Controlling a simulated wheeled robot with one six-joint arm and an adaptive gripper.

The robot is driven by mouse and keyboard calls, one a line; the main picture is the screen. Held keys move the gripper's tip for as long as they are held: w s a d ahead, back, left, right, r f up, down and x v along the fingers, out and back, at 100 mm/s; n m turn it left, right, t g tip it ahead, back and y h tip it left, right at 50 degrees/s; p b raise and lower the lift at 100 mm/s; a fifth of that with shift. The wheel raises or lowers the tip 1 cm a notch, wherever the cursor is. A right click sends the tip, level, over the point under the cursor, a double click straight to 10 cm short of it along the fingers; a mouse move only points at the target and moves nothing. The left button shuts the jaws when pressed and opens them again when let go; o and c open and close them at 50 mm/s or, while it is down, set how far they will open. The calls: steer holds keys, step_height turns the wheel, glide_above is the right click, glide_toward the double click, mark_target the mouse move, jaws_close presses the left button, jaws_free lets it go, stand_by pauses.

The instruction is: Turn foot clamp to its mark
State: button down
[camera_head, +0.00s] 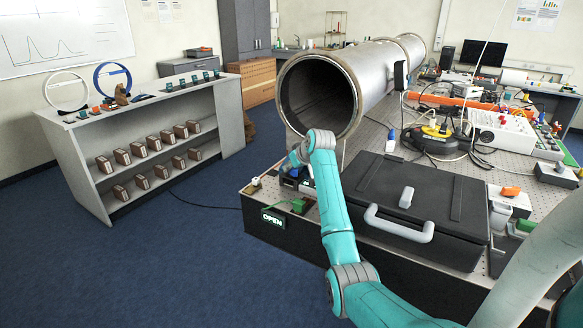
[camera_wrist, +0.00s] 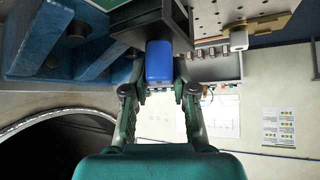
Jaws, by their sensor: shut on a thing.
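In the wrist view my gripper (camera_wrist: 161,88) has its two dark fingers on either side of a blue block (camera_wrist: 158,62), and it is shut on it. The block joins a black housing (camera_wrist: 150,25); this looks like the foot clamp, but no mark can be made out. A blue angled support (camera_wrist: 60,40) lies to the left. In the head view my gripper (camera_head: 297,158) is at the near end of the large steel pipe (camera_head: 372,80), just below its open mouth. My arm hides most of the clamp there.
A black case (camera_head: 420,195) with a grey handle sits on the perforated table (camera_head: 363,140), right of my arm. An "OPEN" sign (camera_head: 273,218) is on the table's front edge. Cables and instruments crowd the right side. A grey shelf (camera_head: 150,135) stands left, across open blue floor.

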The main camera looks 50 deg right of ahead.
steer(key=shift+n+y, duration=0.5)
steer(key=shift+n, duration=0.1)
steer(key=c, duration=0.9)
jaws_free()
steer(key=v, duration=1.2)
steer(key=shift+s+f, duration=0.15)
steer(key=shift+f, duration=0.05)
